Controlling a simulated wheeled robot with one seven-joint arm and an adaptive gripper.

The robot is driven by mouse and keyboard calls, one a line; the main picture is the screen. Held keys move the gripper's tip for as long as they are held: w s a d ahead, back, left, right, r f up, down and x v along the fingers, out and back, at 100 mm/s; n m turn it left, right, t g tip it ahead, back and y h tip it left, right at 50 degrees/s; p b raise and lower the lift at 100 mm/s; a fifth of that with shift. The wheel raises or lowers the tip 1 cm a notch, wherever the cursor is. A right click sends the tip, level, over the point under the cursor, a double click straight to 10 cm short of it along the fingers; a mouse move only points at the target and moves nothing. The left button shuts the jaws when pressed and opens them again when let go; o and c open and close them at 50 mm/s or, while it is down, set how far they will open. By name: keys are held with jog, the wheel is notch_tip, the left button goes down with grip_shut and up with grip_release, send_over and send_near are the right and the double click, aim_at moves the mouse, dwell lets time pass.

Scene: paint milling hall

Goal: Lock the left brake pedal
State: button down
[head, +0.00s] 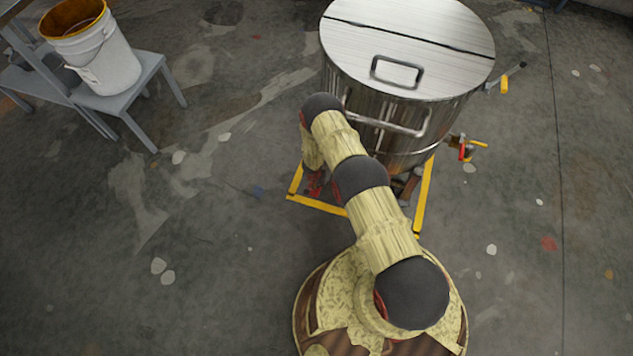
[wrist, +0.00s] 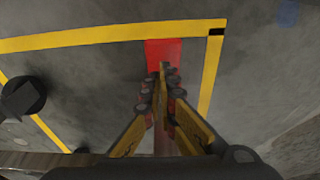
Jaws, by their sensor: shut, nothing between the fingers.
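A red pedal (wrist: 163,48) shows in the wrist view as a flat red plate beside a yellow strip corner. My gripper (wrist: 162,75) is shut and empty, its fingertips together over the near part of the pedal. The fingers hide part of it, and I cannot tell whether they touch it. In the head view a steel vat (head: 405,55) with a handled lid stands behind my arm. Red parts show low at its front left, below my last arm link; I cannot separate pedal from gripper there. Whether the pedal is up or pressed is unclear.
A yellow strip outline (head: 424,195) surrounds the vat's front. A valve with red and yellow handles (head: 467,150) sticks out at its right. A grey bench (head: 150,65) with a white bucket (head: 105,62) stands at left. The floor on both sides is mostly clear.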

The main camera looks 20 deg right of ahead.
jog(key=shift+s+a+f, duration=0.1)
jog(key=shift+s+f, duration=0.05)
jog(key=shift+f, duration=0.5)
jog(key=shift+s+p, duration=0.1)
jog(key=shift+p, duration=0.65)
